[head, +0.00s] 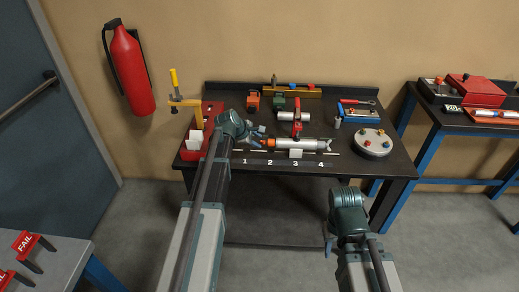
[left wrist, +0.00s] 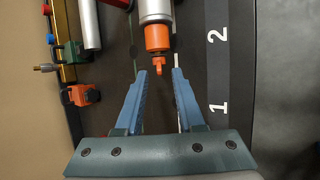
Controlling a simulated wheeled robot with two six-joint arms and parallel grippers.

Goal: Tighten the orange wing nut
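The orange wing nut (left wrist: 159,66) sticks out from an orange collar (left wrist: 158,38) on the end of a silver cylinder (left wrist: 154,9). In the head view the cylinder (head: 290,144) lies across the front middle of the table, its orange end to the left. My left gripper (left wrist: 159,73) is open, its two blue fingertips on either side of the wing nut's tip with a gap at each side. In the head view my left gripper (head: 255,138) is just left of the orange end, and the wing nut is too small to make out. My right gripper (head: 329,246) hangs low in front of the table.
A red clamp (head: 296,124) stands behind the cylinder. A round grey plate (head: 373,143) with colored knobs is at the right. A numbered strip (head: 284,162) runs along the front edge.

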